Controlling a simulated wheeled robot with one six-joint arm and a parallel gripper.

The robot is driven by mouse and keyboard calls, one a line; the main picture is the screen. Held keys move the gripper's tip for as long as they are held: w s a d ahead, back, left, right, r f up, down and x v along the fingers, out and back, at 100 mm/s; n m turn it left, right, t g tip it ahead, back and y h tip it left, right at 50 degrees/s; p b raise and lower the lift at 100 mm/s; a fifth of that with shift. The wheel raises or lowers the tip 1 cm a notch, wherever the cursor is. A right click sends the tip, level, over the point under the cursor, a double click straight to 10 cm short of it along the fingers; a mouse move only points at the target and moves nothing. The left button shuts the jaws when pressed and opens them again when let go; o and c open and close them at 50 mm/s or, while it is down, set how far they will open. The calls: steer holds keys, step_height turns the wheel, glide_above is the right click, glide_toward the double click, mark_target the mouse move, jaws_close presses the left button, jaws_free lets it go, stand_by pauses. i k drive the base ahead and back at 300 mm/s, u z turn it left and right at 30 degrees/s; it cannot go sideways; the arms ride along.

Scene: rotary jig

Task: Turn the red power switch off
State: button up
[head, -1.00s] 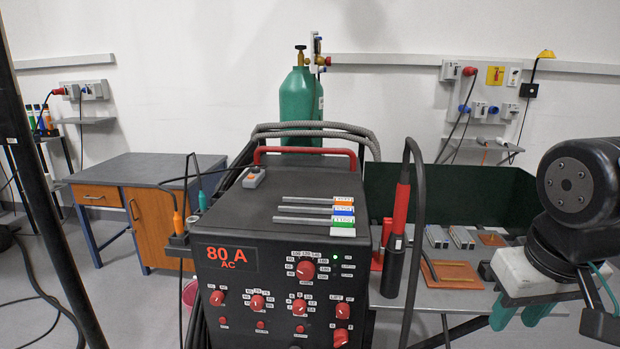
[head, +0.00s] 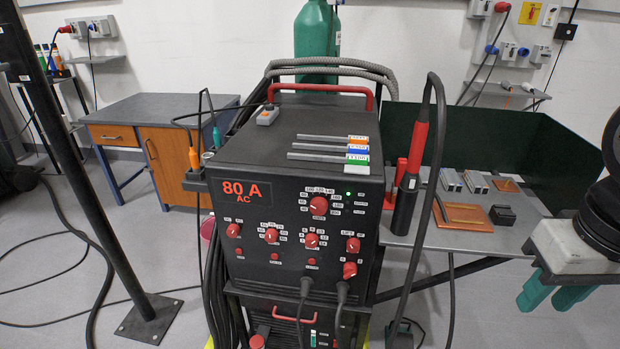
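The black welding machine (head: 300,215) stands in the middle of the head view, with "80 A AC" on its display and a lit green light. Its front panel carries several red knobs, among them a large upper one (head: 319,205) and one at the lower right (head: 350,270). Another red part (head: 257,341) shows low on the front, cut by the bottom edge. I cannot tell which is the power switch. My gripper (head: 543,303) hangs at the right edge with two teal fingers a little apart, empty, well away from the machine.
Cables (head: 305,290) hang from the panel's front. A torch (head: 412,165) with a black hose stands at the machine's right, beside a grey worktable (head: 430,236) with metal pieces. A black post (head: 88,190) stands at left. A desk (head: 160,120) is behind.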

mark_target(350, 269)
steer(key=u, duration=2.45)
steer(key=k, duration=1.1)
steer(key=z, duration=1.4)
steer(key=i, duration=0.5)
steer(key=z, duration=0.05)
